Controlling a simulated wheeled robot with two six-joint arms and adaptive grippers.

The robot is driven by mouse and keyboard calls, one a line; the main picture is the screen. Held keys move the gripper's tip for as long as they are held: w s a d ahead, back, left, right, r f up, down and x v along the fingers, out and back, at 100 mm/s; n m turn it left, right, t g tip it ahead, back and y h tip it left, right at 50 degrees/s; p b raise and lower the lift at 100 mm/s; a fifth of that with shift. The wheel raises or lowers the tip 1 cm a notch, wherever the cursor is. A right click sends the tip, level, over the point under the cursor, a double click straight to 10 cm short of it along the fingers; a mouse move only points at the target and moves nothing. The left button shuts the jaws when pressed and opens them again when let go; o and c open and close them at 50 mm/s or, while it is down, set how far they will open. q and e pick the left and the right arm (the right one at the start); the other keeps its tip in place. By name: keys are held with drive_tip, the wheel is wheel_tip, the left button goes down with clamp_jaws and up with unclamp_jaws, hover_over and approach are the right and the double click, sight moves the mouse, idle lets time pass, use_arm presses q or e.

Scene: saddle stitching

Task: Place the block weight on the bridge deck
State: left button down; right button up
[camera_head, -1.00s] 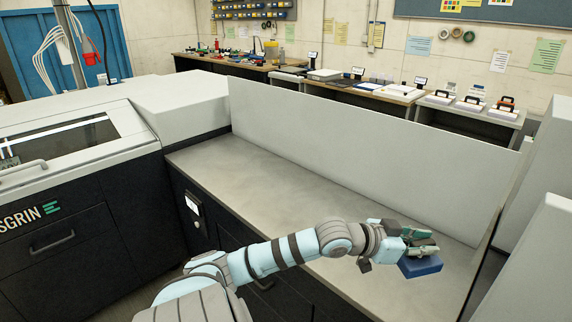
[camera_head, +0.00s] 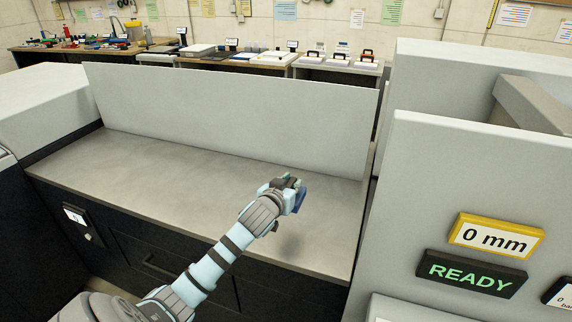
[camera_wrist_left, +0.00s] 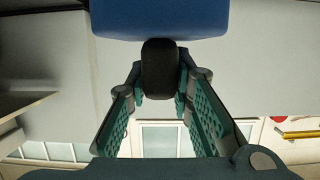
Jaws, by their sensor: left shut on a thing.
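The block weight is blue with a black grip. In the head view the block weight (camera_head: 300,200) is partly hidden behind my left gripper (camera_head: 290,184), above the right part of the grey deck (camera_head: 170,185). A soft shadow lies on the deck below. In the left wrist view the blue body (camera_wrist_left: 160,17) is at the top, and my left gripper (camera_wrist_left: 160,85) has its green-padded fingers closed on the black grip (camera_wrist_left: 160,62). The block is held tilted. My right gripper is not in view.
A tall pale panel (camera_head: 230,115) stands along the deck's far edge. A grey machine with a "READY" display (camera_head: 471,272) and a "0 mm" display (camera_head: 496,237) rises at the right. The deck's left and middle are bare.

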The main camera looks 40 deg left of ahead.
use_arm(q)
wheel_tip(320, 180, down, 7)
drive_tip(key=shift+w+r+b, duration=0.1)
drive_tip(key=shift+w+b, duration=0.05)
drive_tip(key=shift+b, duration=0.35)
wheel_tip(320, 180, down, 4)
drive_tip(key=shift+r+b, duration=0.1)
drive_tip(key=shift+b, duration=0.35)
drive_tip(key=c, duration=1.8)
unclamp_jaws()
drive_tip(key=o, duration=0.3)
drive_tip(key=shift+o, duration=0.4)
drive_tip(key=shift+s, duration=0.2)
drive_tip(key=shift+d, duration=0.1)
drive_tip(key=p+v, duration=0.1)
drive_tip(key=v, duration=1.1)
